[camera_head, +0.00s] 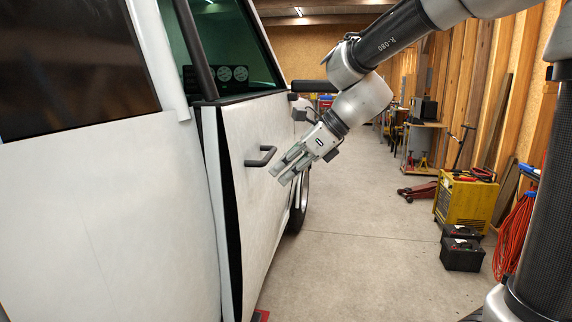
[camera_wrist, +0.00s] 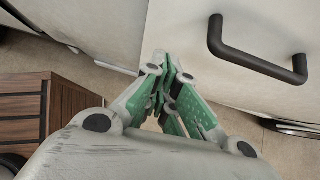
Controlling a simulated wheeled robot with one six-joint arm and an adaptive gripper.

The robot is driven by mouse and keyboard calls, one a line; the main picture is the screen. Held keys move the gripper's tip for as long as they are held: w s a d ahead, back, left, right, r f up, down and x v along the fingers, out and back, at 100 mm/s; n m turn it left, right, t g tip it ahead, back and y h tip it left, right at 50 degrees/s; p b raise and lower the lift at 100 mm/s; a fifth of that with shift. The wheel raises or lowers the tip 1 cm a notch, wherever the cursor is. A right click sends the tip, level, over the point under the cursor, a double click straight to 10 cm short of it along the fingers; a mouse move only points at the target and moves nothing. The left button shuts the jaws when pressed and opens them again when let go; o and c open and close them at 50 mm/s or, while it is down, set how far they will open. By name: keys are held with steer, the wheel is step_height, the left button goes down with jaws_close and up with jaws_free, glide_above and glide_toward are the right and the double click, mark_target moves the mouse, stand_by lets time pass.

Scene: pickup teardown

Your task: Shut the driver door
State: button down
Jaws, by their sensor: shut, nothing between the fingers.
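The driver door (camera_head: 262,205) of the white pickup stands slightly ajar; a dark gap shows along its near edge. Its black bar handle (camera_head: 261,157) sticks out from the outer face, and the handle (camera_wrist: 258,62) also shows at the upper right in the wrist view. My gripper (camera_head: 279,176) is shut and empty, just right of and below the handle, outside the door. In the wrist view the green-padded fingers (camera_wrist: 166,68) are together and point towards the white panels. I cannot tell whether the fingertips touch the door.
A black side mirror (camera_head: 312,86) juts out beyond the door. Black batteries (camera_head: 461,253), a yellow charger (camera_head: 464,203) and a red jack (camera_head: 418,191) stand along the right wall. The concrete floor (camera_head: 350,250) between them and the pickup is clear.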

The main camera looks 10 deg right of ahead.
mark_target(237, 198)
steer(key=shift+w+a+f, duration=0.35)
steer(key=shift+a+f, duration=0.25)
steer(key=shift+a, duration=0.6)
steer(key=shift+w+a+f, duration=0.4)
steer(key=shift+a+f, duration=0.2)
steer(key=shift+a, duration=0.6)
steer(key=shift+w+a+f, duration=0.35)
steer(key=shift+a+f, duration=0.25)
steer(key=shift+a, duration=0.6)
